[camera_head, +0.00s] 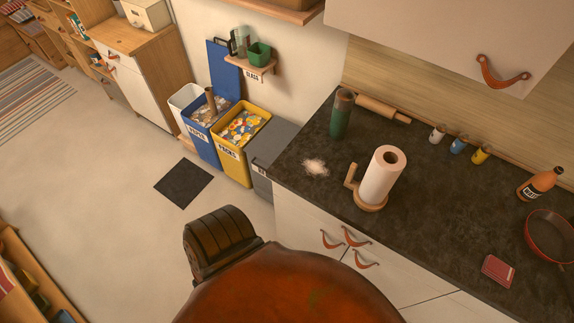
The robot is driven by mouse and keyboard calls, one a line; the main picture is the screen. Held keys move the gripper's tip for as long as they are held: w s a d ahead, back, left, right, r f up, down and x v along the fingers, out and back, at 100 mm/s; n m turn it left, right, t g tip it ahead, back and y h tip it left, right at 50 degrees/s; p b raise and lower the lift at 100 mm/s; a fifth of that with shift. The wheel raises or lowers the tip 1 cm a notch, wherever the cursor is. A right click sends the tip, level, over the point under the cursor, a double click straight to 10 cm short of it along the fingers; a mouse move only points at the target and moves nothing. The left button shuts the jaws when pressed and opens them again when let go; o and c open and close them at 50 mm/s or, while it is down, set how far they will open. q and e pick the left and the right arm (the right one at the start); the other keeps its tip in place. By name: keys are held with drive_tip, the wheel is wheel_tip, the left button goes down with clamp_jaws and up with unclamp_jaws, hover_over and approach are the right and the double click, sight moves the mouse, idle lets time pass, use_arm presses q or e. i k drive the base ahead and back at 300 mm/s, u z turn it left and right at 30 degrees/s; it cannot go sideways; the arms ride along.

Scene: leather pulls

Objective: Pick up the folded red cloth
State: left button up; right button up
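A small folded red cloth (498,271) with pale lines lies flat on the dark countertop (425,215), at the lower right of the head view. It is near the front edge of the counter, in front and to the left of a red-rimmed pan (552,238). It looks apart from the pan, and nothing covers it. Neither of my grippers can be made out in this view.
A paper towel roll on a wooden holder (382,178), a green cylinder (342,115), white powder (315,167), small jars and an orange bottle (540,184) stand on the counter. Counter around the cloth's left is clear. Bins (240,135) stand left.

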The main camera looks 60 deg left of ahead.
sight(501, 273)
drive_tip(key=u, duration=0.05)
drive_tip(key=k, duration=1.25)
drive_tip(key=z, duration=0.25)
drive_tip(key=i, duration=1.9)
drive_tip(key=u, duration=0.8)
